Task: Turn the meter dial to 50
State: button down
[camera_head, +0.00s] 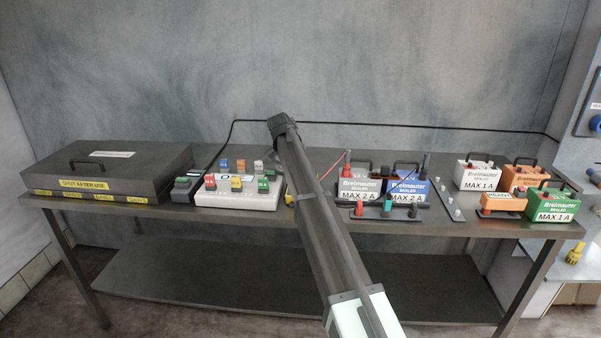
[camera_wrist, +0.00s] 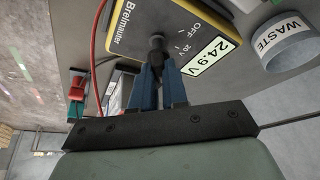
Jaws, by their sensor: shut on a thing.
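The meter (camera_wrist: 140,30) fills the upper middle of the wrist view, a dark-faced unit with a yellow edge and the name Breimauter. Its display (camera_wrist: 208,56) reads 24.9 V. Its black dial (camera_wrist: 157,42) has the marks OFF and 20 V beside it; no 50 mark can be read, and I cannot tell exactly where the dial points. My gripper (camera_wrist: 159,62) has its blue fingers shut on the dial. In the head view my arm hides most of the meter; a small yellow part (camera_head: 289,200) shows beside it.
On the bench are a grey switch panel (camera_head: 238,197), a closed dark case (camera_head: 110,165) and several batteries, including a green one (camera_head: 552,207).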

dwell(0.3)
jog(key=c, duration=1.1)
grip_release()
jog(key=shift+c, duration=0.2)
jog(key=v, duration=1.4)
jog(key=shift+s+d+f, duration=0.1)
jog(key=shift+f, duration=0.05)
